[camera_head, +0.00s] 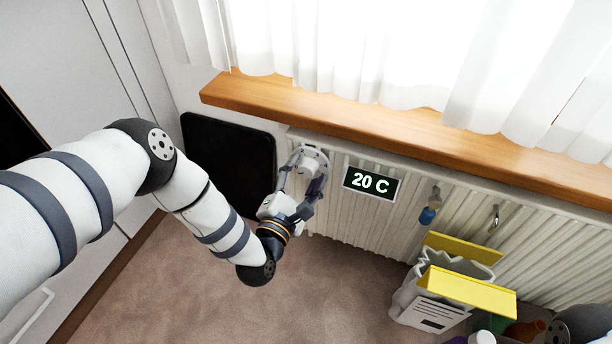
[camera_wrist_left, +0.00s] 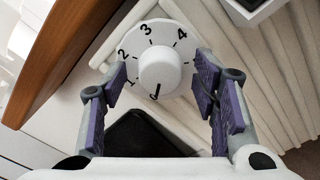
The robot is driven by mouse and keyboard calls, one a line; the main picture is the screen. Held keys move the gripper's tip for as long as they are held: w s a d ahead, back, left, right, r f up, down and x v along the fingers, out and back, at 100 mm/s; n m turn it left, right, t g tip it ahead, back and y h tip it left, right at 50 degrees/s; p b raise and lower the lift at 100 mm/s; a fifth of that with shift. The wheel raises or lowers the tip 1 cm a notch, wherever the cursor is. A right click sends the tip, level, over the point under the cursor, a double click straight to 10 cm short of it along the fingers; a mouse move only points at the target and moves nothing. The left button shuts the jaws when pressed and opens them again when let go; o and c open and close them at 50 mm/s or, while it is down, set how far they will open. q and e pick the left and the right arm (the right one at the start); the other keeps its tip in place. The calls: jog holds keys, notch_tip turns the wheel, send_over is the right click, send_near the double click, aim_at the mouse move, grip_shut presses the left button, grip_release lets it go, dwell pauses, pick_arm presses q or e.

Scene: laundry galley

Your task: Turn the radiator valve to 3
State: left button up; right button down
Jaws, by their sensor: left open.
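The radiator valve (camera_head: 312,153) is a white round dial at the left end of the radiator (camera_head: 345,215). In the left wrist view the dial (camera_wrist_left: 157,28) carries the black numbers 1 to 4 around a raised white central knob (camera_wrist_left: 160,67). A dark line on the knob points down toward the dial's lower edge, away from the 3 at the top. My left gripper (camera_head: 304,178) is open, its purple-padded fingers on either side of the dial in the wrist view (camera_wrist_left: 163,85). I cannot tell whether either finger touches it. My right gripper is not in view.
A display reading 20 C (camera_head: 371,183) is on the radiator front. A wooden sill (camera_head: 400,128) runs above. A black panel (camera_head: 228,150) stands left of the valve. A blue-ended item (camera_head: 429,214) hangs at the radiator. A white and yellow container (camera_head: 440,300) stands lower right.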

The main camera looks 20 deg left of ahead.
pick_arm(q)
jog(key=shift+w, duration=0.2)
jog(key=c, duration=1.1)
jog(key=shift+c, duration=0.2)
